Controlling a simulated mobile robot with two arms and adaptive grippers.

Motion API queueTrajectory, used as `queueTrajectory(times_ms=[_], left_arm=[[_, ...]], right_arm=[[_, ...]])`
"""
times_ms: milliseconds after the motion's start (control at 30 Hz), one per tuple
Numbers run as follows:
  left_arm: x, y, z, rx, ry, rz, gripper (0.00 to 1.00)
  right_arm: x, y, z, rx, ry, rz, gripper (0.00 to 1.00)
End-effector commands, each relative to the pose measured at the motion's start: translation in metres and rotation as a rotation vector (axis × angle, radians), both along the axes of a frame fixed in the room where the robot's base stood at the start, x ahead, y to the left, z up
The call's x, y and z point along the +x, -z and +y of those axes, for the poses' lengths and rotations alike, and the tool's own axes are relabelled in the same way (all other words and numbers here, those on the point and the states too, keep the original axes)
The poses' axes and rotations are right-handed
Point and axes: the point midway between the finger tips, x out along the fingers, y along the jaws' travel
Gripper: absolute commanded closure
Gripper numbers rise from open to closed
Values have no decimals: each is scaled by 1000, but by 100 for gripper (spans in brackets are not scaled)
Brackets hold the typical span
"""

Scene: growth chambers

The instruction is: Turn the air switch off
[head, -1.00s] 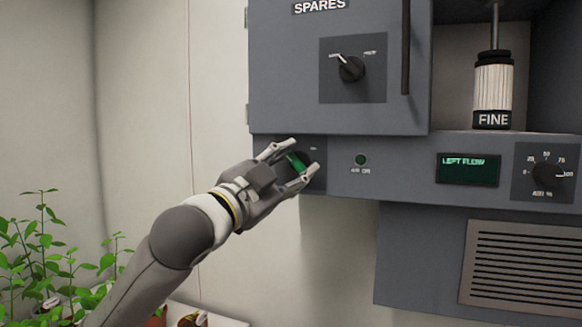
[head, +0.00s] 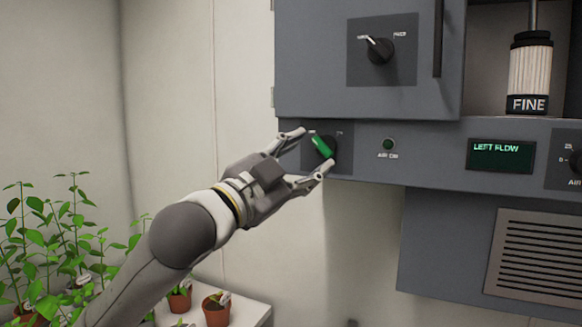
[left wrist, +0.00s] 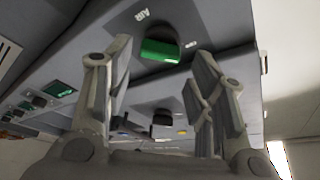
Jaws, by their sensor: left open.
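The air switch (head: 323,147) is a dark round knob with a green bar handle on the lower grey panel. In the head view its bar slants from upper left to lower right. My left gripper (head: 314,150) is open, its two fingertips at either side of the green handle with visible gaps. In the left wrist view the green handle (left wrist: 160,50) shows beyond and between the open fingers (left wrist: 163,62), beside an AIR label. The AIR ON lamp (head: 388,144) right of the switch looks dark green. My right gripper is not in view.
Above is a cabinet door with another knob (head: 379,50) and a vertical handle (head: 438,38). A LEFT FLOW display (head: 501,156) and a FINE cylinder (head: 530,75) are to the right. Potted plants (head: 216,309) stand at lower left. Open space lies below the panel.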

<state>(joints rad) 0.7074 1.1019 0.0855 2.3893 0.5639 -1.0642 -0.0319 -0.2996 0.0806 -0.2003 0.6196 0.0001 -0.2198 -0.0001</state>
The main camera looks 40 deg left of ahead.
Motion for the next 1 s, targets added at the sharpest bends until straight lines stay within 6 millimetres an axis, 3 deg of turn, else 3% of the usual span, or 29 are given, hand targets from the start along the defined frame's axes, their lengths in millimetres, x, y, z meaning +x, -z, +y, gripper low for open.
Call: queueTrajectory(times_ms=[400, 1000], left_arm=[[-32, 10, 1, 0, 2, 2, 50], [-35, 10, 1, 0, 1, 1, 50]], right_arm=[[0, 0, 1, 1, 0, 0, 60], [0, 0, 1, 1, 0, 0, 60]])
